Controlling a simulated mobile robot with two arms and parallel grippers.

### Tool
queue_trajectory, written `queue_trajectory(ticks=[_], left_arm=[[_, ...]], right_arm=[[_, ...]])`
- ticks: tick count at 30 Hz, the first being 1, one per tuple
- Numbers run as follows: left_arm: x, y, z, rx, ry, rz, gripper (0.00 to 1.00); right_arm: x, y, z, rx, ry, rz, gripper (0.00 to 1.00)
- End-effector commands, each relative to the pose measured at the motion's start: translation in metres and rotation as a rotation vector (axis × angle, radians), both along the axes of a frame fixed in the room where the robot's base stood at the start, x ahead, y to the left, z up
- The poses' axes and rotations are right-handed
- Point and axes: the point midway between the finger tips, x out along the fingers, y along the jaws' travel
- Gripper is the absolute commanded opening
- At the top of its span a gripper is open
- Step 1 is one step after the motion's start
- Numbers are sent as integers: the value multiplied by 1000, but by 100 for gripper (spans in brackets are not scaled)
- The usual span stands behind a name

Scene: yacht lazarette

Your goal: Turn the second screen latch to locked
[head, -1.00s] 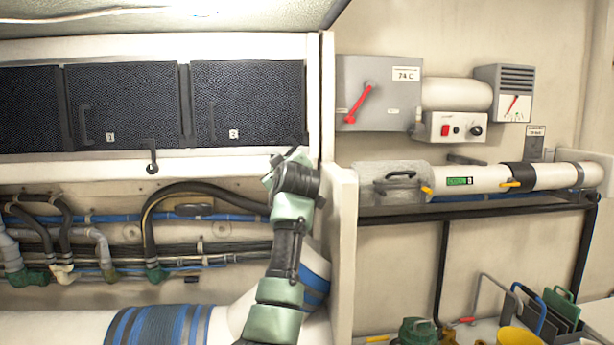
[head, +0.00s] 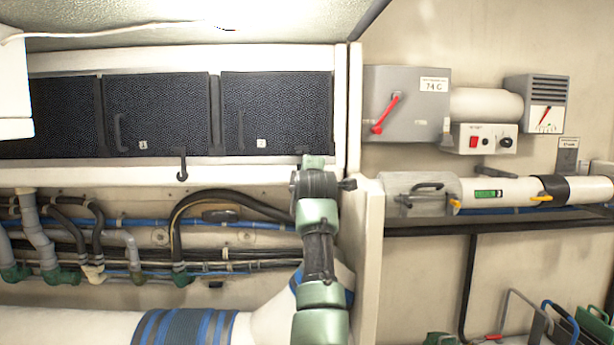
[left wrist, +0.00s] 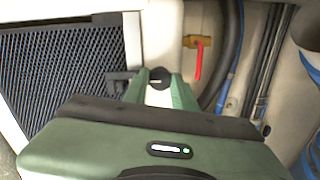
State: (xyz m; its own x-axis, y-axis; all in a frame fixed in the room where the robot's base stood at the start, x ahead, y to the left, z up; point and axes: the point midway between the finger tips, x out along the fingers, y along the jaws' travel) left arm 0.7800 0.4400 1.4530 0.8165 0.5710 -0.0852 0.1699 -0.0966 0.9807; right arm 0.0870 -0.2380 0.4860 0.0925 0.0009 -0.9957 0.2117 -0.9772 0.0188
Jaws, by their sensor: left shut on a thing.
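The second screen, a dark mesh panel (head: 285,108) marked 2, is closed in its cream frame. Its black latch (left wrist: 158,83) sits at the screen's lower edge. My left gripper (left wrist: 158,76) is shut on the latch, with a green finger on either side of the knob. In the left wrist view, a black piece reaches from the knob toward the mesh edge. In the head view, my left gripper (head: 313,163) covers the latch, so its angle is hidden there. The first screen (head: 155,112) has a black latch (head: 182,165) hanging down. My right gripper is not seen.
Hoses and pipes (head: 185,235) run below the screens. A red-handled valve (left wrist: 198,60) shows beside my gripper in the left wrist view. A cream upright panel (head: 368,260) stands just right of my arm. A grey switch box (head: 407,105) hangs beyond it.

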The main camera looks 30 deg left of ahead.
Motion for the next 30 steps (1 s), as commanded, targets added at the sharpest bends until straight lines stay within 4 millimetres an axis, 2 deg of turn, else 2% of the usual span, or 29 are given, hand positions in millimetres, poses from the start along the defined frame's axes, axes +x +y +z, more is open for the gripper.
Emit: queue_trajectory(ticks=[17,18,20,21,30], left_arm=[[-1,1,2,-31,-26,1,0],[-1,1,2,-30,-25,1,29],[-1,1,2,-30,-25,1,46],[-1,1,2,-31,-25,1,48],[-1,0,1,-29,-23,1,48]], right_arm=[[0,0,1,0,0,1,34],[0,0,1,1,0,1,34],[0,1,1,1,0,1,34],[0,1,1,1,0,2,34],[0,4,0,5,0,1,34]])
